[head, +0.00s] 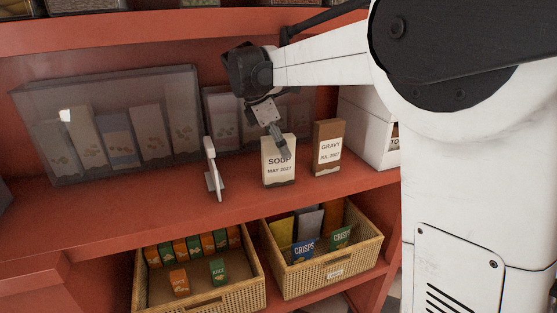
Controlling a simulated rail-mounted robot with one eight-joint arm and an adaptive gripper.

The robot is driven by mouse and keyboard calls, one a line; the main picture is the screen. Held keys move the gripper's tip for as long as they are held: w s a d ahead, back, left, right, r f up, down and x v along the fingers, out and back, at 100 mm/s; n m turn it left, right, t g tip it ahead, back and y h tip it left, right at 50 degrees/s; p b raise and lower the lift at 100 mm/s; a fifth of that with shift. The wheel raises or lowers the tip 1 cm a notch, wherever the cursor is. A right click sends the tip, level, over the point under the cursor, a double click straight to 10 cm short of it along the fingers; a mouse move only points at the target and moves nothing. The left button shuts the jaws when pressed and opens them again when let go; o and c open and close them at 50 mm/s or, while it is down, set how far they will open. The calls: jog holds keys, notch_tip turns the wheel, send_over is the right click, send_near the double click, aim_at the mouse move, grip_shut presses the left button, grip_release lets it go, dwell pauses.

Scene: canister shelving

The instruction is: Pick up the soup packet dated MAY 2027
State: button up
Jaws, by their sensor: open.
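The soup packet (279,171) stands upright on the red shelf, a cream packet with a darker base, and its front reads SOUP MAY 2027. My gripper (280,148) is open at the packet's top edge, with its fingers overlapping the upper part of the packet in the head view. I cannot tell whether the fingers are touching the packet or are in front of it. Only part of the gripper's fingers can be made out from this side.
A brown gravy packet (328,150) dated JUL 2027 stands close to the right. A thin white upright piece (212,170) stands to the left. A clear bin (70,164) of packets and a white box (365,130) flank the spot. Baskets of juice (205,300) and crisps (330,277) sit below.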

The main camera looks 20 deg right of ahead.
jog(key=shift+x, duration=1.2)
jog(key=shift+a, duration=0.1)
jog(key=shift+c, duration=0.3)
grip_shut()
